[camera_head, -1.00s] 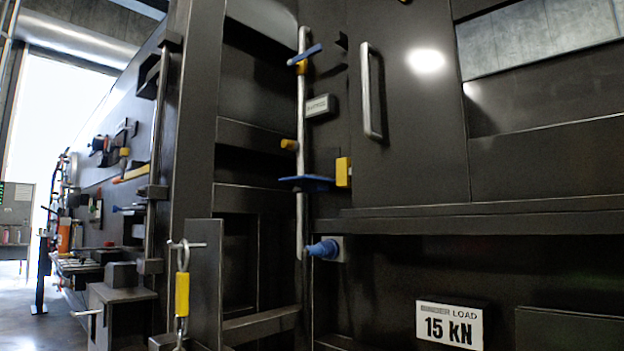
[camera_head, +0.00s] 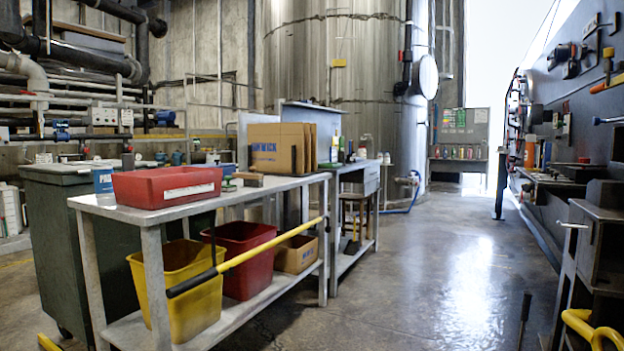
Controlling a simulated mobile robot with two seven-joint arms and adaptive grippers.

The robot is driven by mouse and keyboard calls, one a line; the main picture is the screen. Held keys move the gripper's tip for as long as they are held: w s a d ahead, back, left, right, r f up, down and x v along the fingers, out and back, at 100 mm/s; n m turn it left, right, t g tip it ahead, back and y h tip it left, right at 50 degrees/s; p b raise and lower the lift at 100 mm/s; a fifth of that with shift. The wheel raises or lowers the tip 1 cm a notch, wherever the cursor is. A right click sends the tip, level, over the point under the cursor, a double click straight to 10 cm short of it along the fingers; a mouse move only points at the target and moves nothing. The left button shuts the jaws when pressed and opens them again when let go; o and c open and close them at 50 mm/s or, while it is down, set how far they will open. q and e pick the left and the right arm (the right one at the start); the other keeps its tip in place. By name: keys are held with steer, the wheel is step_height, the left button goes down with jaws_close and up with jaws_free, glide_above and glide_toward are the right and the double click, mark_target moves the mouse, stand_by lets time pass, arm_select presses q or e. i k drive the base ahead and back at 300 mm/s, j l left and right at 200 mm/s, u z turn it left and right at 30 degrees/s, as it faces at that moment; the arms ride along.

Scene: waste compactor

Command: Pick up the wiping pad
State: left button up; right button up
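I cannot surely pick out the wiping pad. A small brown block (camera_head: 247,179) and a small green item (camera_head: 228,185) lie on the metal table (camera_head: 130,211) behind the red bin (camera_head: 166,186); both are too small to identify. Neither of my grippers is in view.
A cardboard box (camera_head: 277,148) stands at the table's far end. A yellow bin (camera_head: 190,305), a dark red bin (camera_head: 245,262) and a small box (camera_head: 295,254) sit on the lower shelf. A yellow pole (camera_head: 262,252) slants across the table's front. Open floor (camera_head: 440,270) lies right of the table.

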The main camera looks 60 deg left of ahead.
mark_target(228, 188)
steer(key=u, duration=2.35)
